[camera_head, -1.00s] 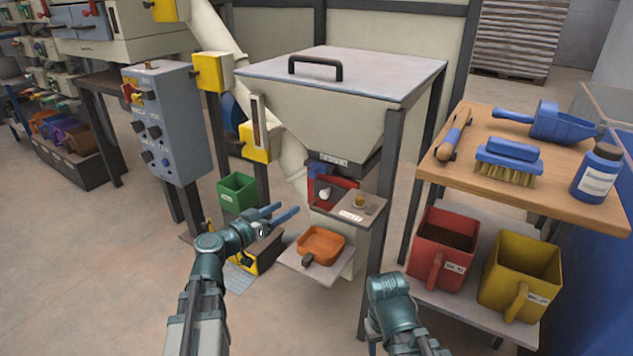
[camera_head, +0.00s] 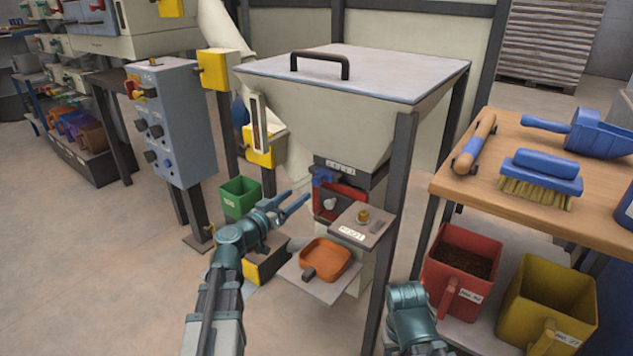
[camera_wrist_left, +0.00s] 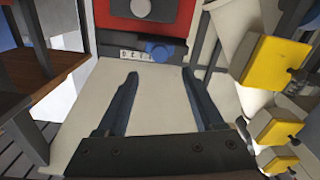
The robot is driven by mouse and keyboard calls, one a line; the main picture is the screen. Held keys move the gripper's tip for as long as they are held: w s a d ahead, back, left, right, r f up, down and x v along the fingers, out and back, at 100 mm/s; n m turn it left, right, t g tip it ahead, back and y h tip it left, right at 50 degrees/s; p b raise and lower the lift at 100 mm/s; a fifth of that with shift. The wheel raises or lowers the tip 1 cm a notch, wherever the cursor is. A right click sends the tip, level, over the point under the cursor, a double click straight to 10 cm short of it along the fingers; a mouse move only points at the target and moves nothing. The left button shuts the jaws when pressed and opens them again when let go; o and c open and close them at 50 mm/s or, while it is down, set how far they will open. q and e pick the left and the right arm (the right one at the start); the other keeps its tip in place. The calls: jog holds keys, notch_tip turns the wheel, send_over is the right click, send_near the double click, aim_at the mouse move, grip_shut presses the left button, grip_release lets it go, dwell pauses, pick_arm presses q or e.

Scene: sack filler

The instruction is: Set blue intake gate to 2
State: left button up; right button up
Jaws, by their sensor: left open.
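The blue intake gate (camera_head: 323,176) is a small blue piece under the cream hopper, beside a white numbered strip (camera_head: 340,166). In the left wrist view the blue piece (camera_wrist_left: 163,50) sits just beyond the fingertips, with the numbered strip (camera_wrist_left: 136,56) beside it. The digits are too small to tell the setting surely. My left gripper (camera_head: 298,198) is open and empty, its fingers pointing at the gate from the lower left. In the wrist view its fingertips (camera_wrist_left: 160,73) are spread on either side of the blue piece's line, apparently not touching it. My right gripper's fingers are not visible.
A red panel with a pale knob (camera_head: 330,203) sits below the gate. An orange scoop (camera_head: 325,260) rests on a low plate. A dark hopper leg (camera_head: 397,200) stands right of the gate. The wooden table (camera_head: 450,188) is farther right. Yellow boxes (camera_wrist_left: 272,72) flank the wrist view's right side.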

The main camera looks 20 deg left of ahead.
aim_at(315, 182)
pick_arm(q)
jog(key=x, duration=1)
jog(key=shift+w, duration=0.15)
grip_shut()
dwell(1.1)
